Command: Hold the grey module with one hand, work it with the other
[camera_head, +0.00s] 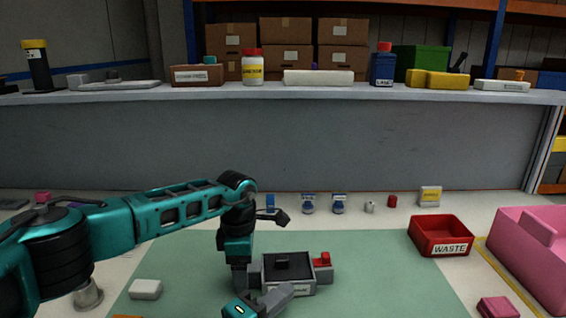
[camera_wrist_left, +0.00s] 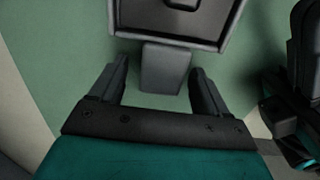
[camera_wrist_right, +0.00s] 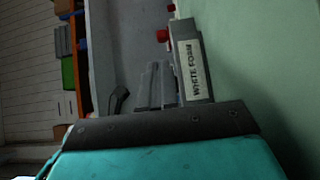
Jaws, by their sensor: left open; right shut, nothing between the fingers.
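The grey module (camera_head: 287,270) sits on the green mat, with a dark top and a red button (camera_head: 323,259) on its right side. In the left wrist view, my left gripper (camera_wrist_left: 163,82) is open, its fingers on either side of the module's grey end block (camera_wrist_left: 165,68); I cannot tell whether they touch it. My right gripper (camera_head: 286,293) is shut and empty, low in front of the module. In the right wrist view, its closed fingers (camera_wrist_right: 155,84) are beside the labelled face (camera_wrist_right: 193,70); contact is unclear.
A red WASTE bin (camera_head: 440,235) and a pink crate (camera_head: 535,255) stand to the right. A white block (camera_head: 145,289) lies left on the mat (camera_head: 385,275). Several small items line the table's back, below a loaded shelf (camera_head: 280,97). The mat right of the module is clear.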

